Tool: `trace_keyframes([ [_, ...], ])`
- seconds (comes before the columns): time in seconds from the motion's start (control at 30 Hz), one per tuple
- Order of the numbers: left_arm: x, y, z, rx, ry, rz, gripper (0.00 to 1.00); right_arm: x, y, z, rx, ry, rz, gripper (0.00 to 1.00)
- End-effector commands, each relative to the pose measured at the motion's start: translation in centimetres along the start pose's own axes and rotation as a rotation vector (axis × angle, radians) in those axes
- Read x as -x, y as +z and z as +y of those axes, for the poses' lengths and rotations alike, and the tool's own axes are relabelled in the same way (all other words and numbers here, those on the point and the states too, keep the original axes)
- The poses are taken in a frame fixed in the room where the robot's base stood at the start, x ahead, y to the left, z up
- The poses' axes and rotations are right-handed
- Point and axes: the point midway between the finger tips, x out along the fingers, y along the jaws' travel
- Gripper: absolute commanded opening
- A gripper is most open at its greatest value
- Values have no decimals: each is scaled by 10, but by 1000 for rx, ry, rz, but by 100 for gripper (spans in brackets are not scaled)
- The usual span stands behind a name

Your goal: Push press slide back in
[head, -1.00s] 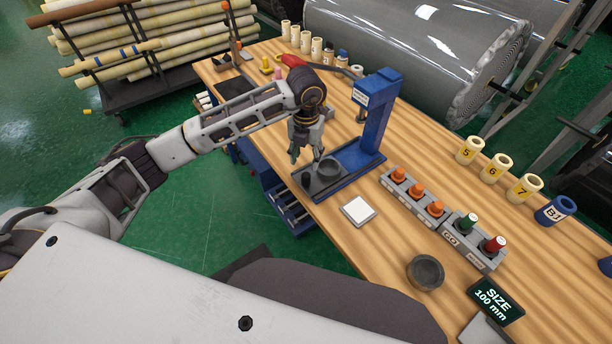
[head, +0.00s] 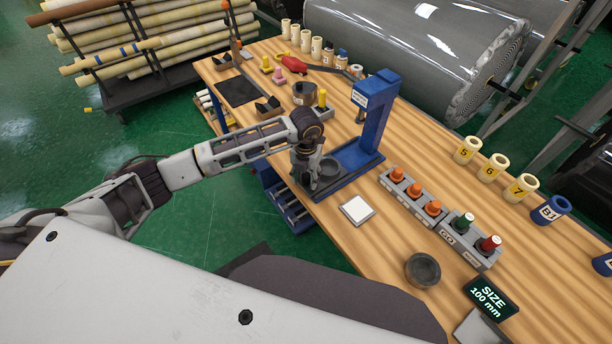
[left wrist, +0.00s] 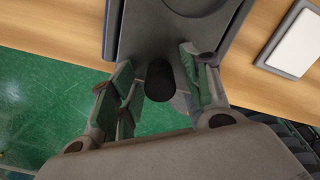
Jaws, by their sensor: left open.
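The blue press (head: 372,122) stands on the wooden table with its base reaching to the near edge. Its dark slide (head: 306,188) is drawn out toward the table edge and carries a round grey cup (head: 329,169). My left gripper (head: 311,183) is low at the slide's front end. In the left wrist view the slide plate (left wrist: 180,40) lies ahead, and a black round knob (left wrist: 159,80) sits between the open fingers of the left gripper (left wrist: 160,88). I cannot tell whether the fingers touch the knob. My right gripper is not in view.
A white square pad (head: 357,209) lies right of the press. A grey rack with orange plugs (head: 414,195) and a rack with green and red plugs (head: 468,238) stand further right. A loose grey ring (head: 423,270) is near the front edge.

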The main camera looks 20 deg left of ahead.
Motion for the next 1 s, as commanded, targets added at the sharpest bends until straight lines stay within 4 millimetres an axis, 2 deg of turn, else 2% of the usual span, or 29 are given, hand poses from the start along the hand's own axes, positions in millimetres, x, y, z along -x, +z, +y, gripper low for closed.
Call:
trace_keyframes([
  [0.2,0,0,0,0,0,0,48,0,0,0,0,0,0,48],
  [0.57,0,0,0,1,0,0,1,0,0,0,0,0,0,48],
  [1.0,-1,7,-4,1,-1,-1,0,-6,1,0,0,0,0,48],
])
